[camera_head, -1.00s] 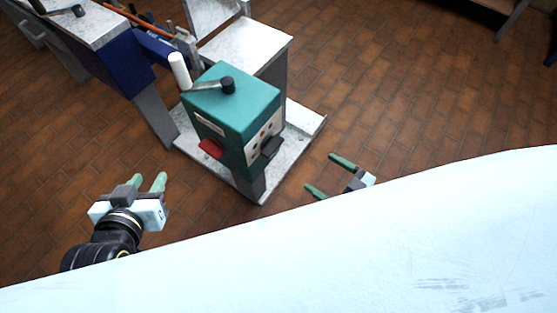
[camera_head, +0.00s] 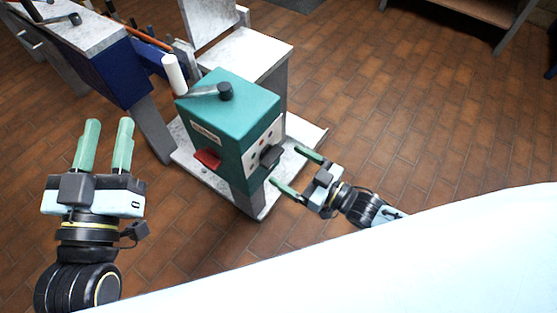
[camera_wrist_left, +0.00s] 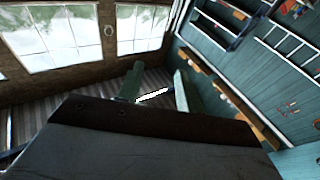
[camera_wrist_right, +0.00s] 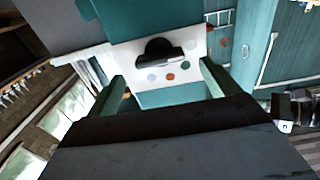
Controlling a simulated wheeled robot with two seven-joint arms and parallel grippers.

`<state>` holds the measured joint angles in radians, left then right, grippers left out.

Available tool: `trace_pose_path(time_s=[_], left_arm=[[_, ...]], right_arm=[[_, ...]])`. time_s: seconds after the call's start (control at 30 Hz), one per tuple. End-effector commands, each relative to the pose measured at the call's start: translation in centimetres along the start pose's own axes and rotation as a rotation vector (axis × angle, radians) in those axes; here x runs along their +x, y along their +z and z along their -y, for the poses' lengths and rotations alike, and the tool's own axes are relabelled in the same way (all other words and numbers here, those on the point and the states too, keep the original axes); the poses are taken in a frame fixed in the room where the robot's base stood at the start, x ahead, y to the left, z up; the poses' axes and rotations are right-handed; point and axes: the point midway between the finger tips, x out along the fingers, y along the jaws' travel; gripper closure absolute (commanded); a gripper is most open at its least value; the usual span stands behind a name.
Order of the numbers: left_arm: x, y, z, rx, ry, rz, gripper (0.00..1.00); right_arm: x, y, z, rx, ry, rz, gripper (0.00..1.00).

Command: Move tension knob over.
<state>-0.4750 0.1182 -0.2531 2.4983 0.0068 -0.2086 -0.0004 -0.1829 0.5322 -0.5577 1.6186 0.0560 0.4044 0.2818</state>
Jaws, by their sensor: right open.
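A teal box (camera_head: 232,112) stands on a post above a pale base plate. A dark knob (camera_head: 271,157) sticks out of its light panel with coloured dots; which part is the tension knob is not labelled legibly. The right wrist view shows this dark knob (camera_wrist_right: 160,50) on the panel (camera_wrist_right: 180,66), between and beyond my fingers. My right gripper (camera_head: 286,165) is open, close to the knob, with nothing between its fingers. A red part (camera_head: 208,158) sits on the box's other visible side. My left gripper (camera_head: 108,125) is open and empty, left of the box.
A crank with a black handle (camera_head: 224,91) lies on top of the box, and a white cylinder (camera_head: 174,74) stands behind it. The pale base plate (camera_head: 305,140) spreads below. A blue bench part (camera_head: 112,72) is at the upper left. Tiled floor is clear at right.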

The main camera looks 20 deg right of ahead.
Motion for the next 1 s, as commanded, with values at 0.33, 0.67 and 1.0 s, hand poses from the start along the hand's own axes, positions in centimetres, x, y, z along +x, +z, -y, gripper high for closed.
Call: trace_pose_path(time_s=[0.33, 0.67, 1.0], left_arm=[[-0.4, -3.5, -0.6, -0.011, 0.015, -0.258, 0.64], [-0.6, -4.2, -0.6, -0.012, 0.016, -0.301, 0.64], [-0.6, -4.2, -0.7, -0.012, 0.016, -0.299, 0.64]], right_arm=[[3.6, 0.1, 0.0, 0.000, 0.000, -0.001, 0.13], [4.3, 0.0, 0.0, 0.000, 0.001, 0.001, 0.13], [4.2, 0.0, 0.0, 0.000, 0.001, 0.001, 0.45]])
